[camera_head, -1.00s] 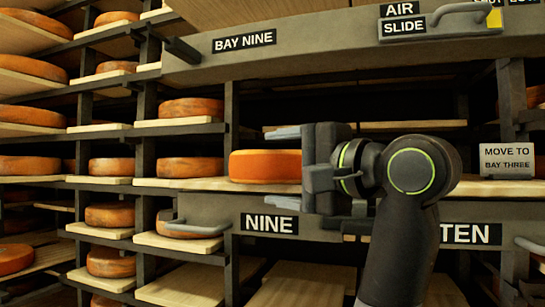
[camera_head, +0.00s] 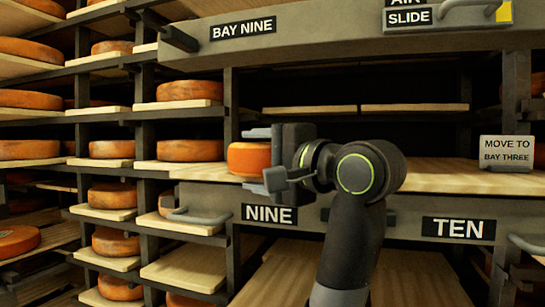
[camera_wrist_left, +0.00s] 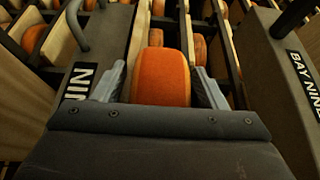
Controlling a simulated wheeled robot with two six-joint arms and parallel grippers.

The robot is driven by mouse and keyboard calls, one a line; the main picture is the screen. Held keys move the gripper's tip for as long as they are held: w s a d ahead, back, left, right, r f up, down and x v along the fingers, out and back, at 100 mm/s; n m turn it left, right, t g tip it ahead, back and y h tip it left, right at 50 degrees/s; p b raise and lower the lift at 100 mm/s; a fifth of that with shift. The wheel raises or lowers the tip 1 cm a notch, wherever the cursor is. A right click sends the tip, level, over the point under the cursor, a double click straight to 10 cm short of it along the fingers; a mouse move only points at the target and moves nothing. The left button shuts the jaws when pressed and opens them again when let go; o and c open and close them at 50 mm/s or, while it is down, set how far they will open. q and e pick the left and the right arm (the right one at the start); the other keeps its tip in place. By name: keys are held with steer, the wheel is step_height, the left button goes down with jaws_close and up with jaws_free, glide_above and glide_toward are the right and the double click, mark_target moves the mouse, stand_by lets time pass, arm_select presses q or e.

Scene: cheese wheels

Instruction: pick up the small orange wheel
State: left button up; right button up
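The small orange wheel (camera_head: 244,158) stands on a wooden shelf board behind the NINE label. Its right part is hidden behind my left gripper (camera_head: 257,160) in the head view. In the left wrist view the orange wheel (camera_wrist_left: 160,76) lies between the two grey fingers of my left gripper (camera_wrist_left: 160,92). The fingers are open, one on each side of the wheel, with a narrow gap seeming to show on both sides. My right gripper is not in view.
Racks of larger cheese wheels (camera_head: 190,150) fill the left. A BAY NINE beam (camera_head: 340,33) crosses above and a front rail with NINE and TEN labels (camera_head: 458,229) runs below. A MOVE TO BAY THREE sign (camera_head: 507,154) stands at the right.

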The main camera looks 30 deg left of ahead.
arm_select(q)
jaws_close()
steer(key=shift+r, duration=0.15)
steer(key=shift+r, duration=0.15)
